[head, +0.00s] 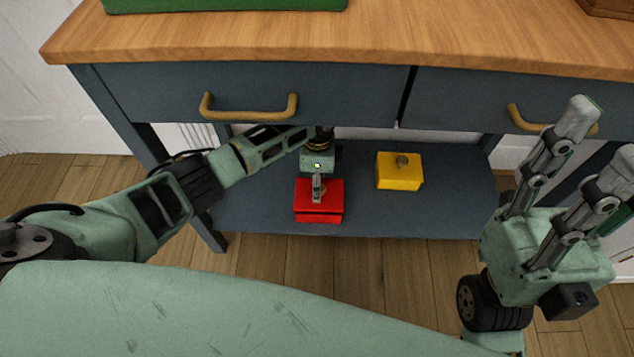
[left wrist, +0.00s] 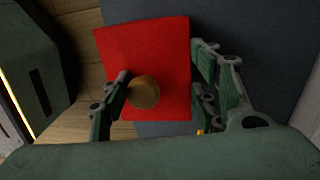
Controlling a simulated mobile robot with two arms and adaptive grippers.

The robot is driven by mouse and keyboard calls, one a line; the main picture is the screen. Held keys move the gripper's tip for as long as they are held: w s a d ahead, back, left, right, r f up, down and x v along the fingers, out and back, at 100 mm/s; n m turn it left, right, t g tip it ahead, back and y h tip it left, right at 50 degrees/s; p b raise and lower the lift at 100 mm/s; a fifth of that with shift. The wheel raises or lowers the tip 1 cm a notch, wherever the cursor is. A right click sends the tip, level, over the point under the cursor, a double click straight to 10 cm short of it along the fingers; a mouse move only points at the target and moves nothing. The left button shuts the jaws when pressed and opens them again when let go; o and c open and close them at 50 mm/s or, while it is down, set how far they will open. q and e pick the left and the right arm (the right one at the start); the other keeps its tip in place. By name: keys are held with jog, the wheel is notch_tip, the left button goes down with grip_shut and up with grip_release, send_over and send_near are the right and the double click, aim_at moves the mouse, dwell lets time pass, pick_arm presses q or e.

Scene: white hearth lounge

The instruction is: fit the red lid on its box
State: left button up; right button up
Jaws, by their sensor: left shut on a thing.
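The red lid (head: 319,189) is a flat square with a round brass knob, which shows in the left wrist view (left wrist: 143,92). It is over the low shelf under the drawers. A red front face, its box (head: 319,217), shows just below the lid's front edge; I cannot tell whether the lid is fully seated. My left gripper (head: 317,187) reaches in under the drawers and is shut on the lid; the exact contact at the knob is unclear. In the left wrist view its fingers (left wrist: 165,75) lie on both sides of the knob. My right gripper (head: 602,137) is open and empty.
A yellow box (head: 400,176) with a knobbed lid sits on the shelf (head: 440,215) to the right of the red one. The drawer fronts and tabletop (head: 330,45) overhang the shelf. A drawer handle (head: 248,108) juts out near my left arm. Shelf right of the yellow box is bare.

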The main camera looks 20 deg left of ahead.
pick_arm(q)
jog(key=shift+f, duration=0.45)
dwell(0.5)
jog(key=shift+f+b, duration=0.55)
jog(key=shift+f, duration=0.1)
jog(key=o, duration=1.9)
notch_tip(320, 180, up, 12)
jog(key=w, duration=0.1)
jog(key=shift+w+a, duration=0.15)
jog(key=shift+w, duration=0.1)
jog(key=shift+f, duration=0.1)
